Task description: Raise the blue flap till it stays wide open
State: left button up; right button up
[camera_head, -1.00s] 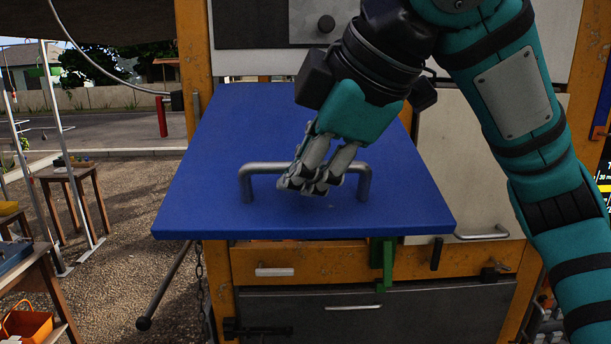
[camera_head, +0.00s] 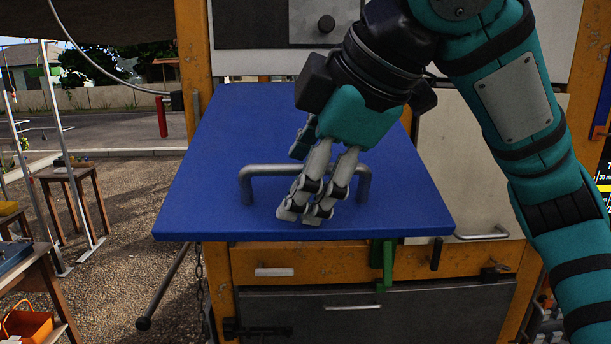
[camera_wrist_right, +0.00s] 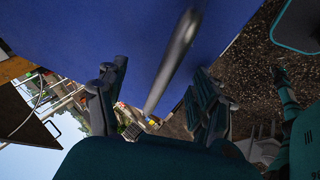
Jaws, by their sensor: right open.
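The blue flap (camera_head: 215,150) stands out from the orange-framed truck side, lifted clear of the opening below it, its thick front edge towards me. A grey bar handle (camera_head: 265,169) is fixed on its face near that edge. My right gripper (camera_head: 303,185) is open over the handle, its fingers pointing down and left. In the right wrist view, the handle (camera_wrist_right: 175,55) runs between the two spread fingers, and the blue flap (camera_wrist_right: 100,30) fills the upper part. Whether the fingers touch the handle or flap, I cannot tell. My left gripper is not in view.
Below the flap are an orange beam (camera_head: 330,257), green pieces (camera_head: 382,262) and a dark drawer (camera_head: 370,315) with a handle. A round-ended rod (camera_head: 165,290) sticks out at lower left. Wooden tables (camera_head: 72,185) stand on the gravel at the left.

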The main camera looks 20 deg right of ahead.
jog(key=v, duration=0.8)
dwell(0.9)
dwell(0.4)
